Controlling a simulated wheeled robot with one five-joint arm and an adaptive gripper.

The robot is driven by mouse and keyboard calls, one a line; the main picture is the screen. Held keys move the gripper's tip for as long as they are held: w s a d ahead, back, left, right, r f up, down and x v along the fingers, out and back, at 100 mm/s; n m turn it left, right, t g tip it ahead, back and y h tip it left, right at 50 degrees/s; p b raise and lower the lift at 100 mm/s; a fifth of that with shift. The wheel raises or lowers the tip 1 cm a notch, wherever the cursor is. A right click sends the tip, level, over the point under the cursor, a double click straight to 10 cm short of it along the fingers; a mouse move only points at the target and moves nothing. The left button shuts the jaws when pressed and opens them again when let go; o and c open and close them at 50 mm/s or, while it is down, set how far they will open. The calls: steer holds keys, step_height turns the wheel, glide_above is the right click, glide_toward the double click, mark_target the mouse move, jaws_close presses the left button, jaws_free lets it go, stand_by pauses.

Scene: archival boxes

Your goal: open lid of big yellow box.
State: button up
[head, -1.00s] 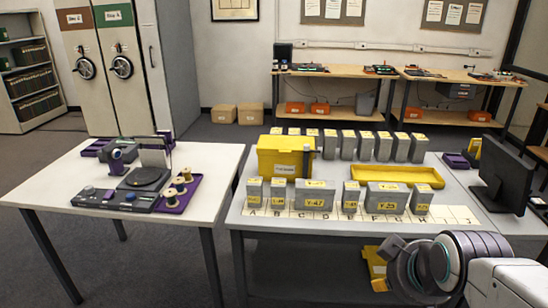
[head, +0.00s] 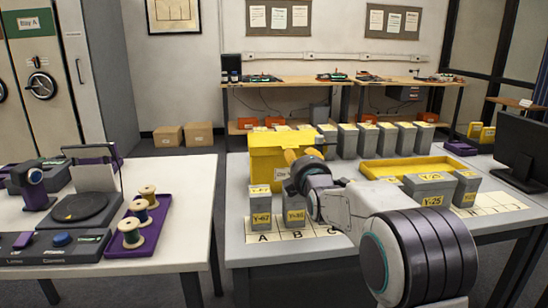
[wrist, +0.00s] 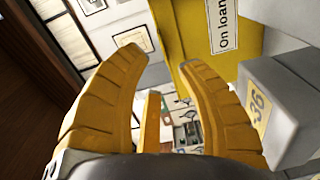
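The big yellow box (head: 262,157) stands at the left back of the grey table, with a pale label on its front. In the head view its top looks covered, and my arm hides part of its front right. My gripper (head: 292,156) is in front of that side, near the upper part. In the wrist view my gripper's yellow fingers (wrist: 163,60) are spread, with nothing between them. The yellow box (wrist: 208,72) shows just beyond the right finger with its "On loan" label; I cannot tell whether they touch.
Grey labelled boxes (head: 259,206) stand in front, and one is close to my gripper in the wrist view (wrist: 275,105). A shallow yellow tray (head: 372,173) lies to the right, near a monitor (head: 522,150). More grey boxes (head: 348,140) line the back.

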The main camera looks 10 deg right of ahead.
mark_target(291, 148)
steer(key=shift+w+a+f, duration=0.1)
steer(key=shift+w+a, duration=0.05)
steer(key=shift+w, duration=2)
steer(key=shift+w+a, duration=0.1)
steer(key=shift+w, duration=2.05)
jaws_close()
